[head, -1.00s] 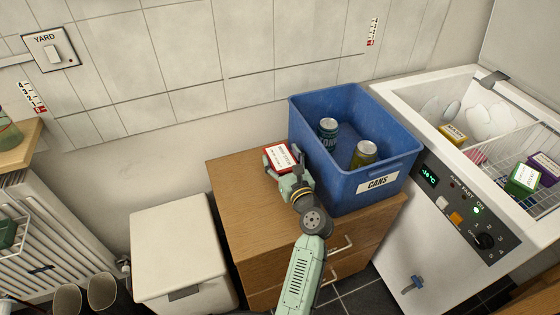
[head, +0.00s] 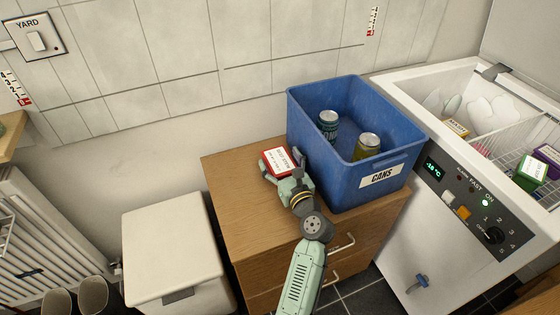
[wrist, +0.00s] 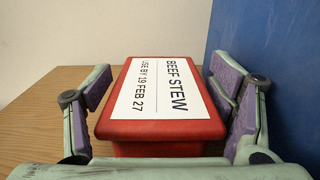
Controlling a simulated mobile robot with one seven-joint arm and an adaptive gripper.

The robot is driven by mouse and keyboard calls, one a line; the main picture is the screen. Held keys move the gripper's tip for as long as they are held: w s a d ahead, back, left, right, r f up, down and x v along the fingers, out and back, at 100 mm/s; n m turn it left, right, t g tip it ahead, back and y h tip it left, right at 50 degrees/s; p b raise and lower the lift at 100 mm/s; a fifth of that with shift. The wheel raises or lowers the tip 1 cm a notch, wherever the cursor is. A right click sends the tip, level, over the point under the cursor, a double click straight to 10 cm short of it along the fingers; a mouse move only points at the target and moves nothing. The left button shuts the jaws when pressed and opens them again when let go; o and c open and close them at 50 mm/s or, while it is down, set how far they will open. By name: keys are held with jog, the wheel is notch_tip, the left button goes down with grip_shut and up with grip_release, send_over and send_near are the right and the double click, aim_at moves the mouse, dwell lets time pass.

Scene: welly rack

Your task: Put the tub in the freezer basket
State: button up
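The tub (head: 272,163) is red with a white label. In the wrist view the tub (wrist: 160,100) fills the middle and its label reads "BEEF STEW". It is on or just above the wooden chest top (head: 235,190), beside the blue crate. My gripper (head: 284,172) reaches around it from the near side. In the wrist view one finger is on each side of the tub, with narrow gaps showing, so the gripper looks open around it. The tub's underside is hidden. The freezer basket (head: 520,142), white wire, hangs in the open chest freezer (head: 400,82) at the right.
The blue crate (head: 312,160), labelled "CANS", holds two cans and stands between the tub and the freezer. The basket holds a green box (head: 530,172) and a purple box (head: 548,158). A white lidded box (head: 172,245) stands left of the chest.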

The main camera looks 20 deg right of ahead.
jog(key=s+b, duration=0.1)
jog(key=s, duration=1)
jog(key=shift+d+b, duration=0.2)
jog(key=shift+b, duration=0.2)
jog(key=shift+s, duration=0.5)
jog(key=shift+r, duration=0.15)
